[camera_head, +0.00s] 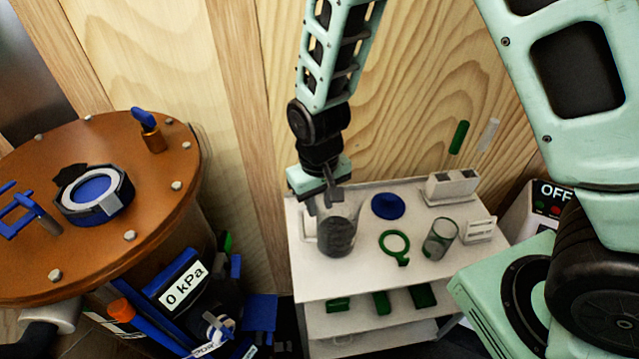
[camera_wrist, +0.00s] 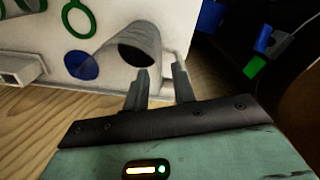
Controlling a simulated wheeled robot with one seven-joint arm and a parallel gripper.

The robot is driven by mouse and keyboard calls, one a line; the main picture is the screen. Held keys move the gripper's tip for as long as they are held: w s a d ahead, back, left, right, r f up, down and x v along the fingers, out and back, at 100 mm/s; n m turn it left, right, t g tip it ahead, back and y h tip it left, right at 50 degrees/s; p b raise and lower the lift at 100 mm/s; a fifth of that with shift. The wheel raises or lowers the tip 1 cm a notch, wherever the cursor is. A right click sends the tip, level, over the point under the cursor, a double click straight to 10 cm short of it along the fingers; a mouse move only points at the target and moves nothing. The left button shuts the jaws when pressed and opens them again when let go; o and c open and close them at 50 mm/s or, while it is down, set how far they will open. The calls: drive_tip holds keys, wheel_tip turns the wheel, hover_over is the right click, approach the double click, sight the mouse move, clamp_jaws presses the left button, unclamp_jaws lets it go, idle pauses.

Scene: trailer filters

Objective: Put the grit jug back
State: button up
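The grit jug (camera_head: 337,236) is a clear, greyish jug with dark contents, upright on the top of the white cart (camera_head: 315,283), at its left side. A pale handle shows at its left. My gripper (camera_head: 327,197) is at the jug's rim, pointing down. In the wrist view the jug (camera_wrist: 128,42) lies just beyond my gripper (camera_wrist: 161,70), whose two fingers are apart. The pale handle (camera_wrist: 168,62) shows near the gap between the fingertips; I cannot tell whether they touch it.
On the cart are a blue disc (camera_head: 388,206), a green ring (camera_head: 394,243), a clear glass (camera_head: 439,238) and a white block (camera_head: 451,186). Green items lie on the lower shelf. A brown-lidded vessel (camera_head: 130,225) stands left; an OFF box (camera_head: 545,205) stands right.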

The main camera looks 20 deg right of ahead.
wheel_tip(320, 180, up, 6)
drive_tip(key=s+a+r+n, duration=0.1)
drive_tip(key=s+r+n, duration=0.2)
drive_tip(key=s, duration=0.6)
drive_tip(key=s+r+n, duration=0.2)
drive_tip(key=s+r, duration=0.5)
drive_tip(key=s, duration=0.2)
drive_tip(key=shift+a+n+y+b, duration=0.35)
drive_tip(key=shift+n+y+b, duration=0.05)
